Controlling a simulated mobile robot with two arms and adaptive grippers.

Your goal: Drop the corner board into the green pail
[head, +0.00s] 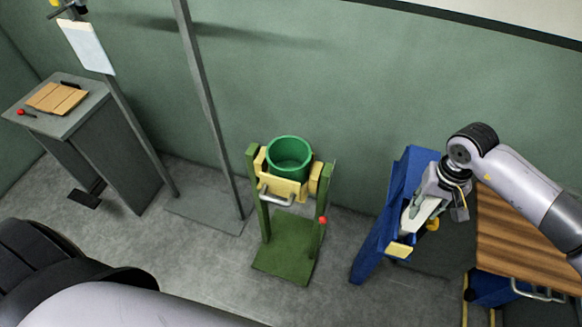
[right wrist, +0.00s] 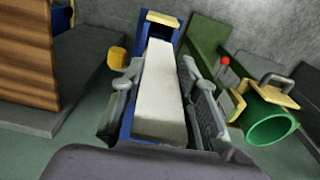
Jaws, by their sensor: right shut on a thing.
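The corner board (right wrist: 160,92) is a long pale piece between the two fingers of my right gripper (right wrist: 165,105) in the right wrist view. The gripper is shut on it. In the head view my right gripper (head: 425,207) is over the blue stand (head: 371,248), with the board (head: 411,219) partly hidden by the fingers. I cannot tell whether the board still touches the stand. The green pail (head: 289,157) is upright in a yellow holder on a green stand, left of the gripper. The pail also shows at the right of the wrist view (right wrist: 272,131). My left gripper is not in view.
The green stand has posts, a grey handle (head: 277,198) and a red knob (head: 323,220). A wood-topped table (head: 525,235) stands at the right. A grey post (head: 205,100) and a grey cabinet (head: 118,150) are at the left. Floor shows between the green and blue stands.

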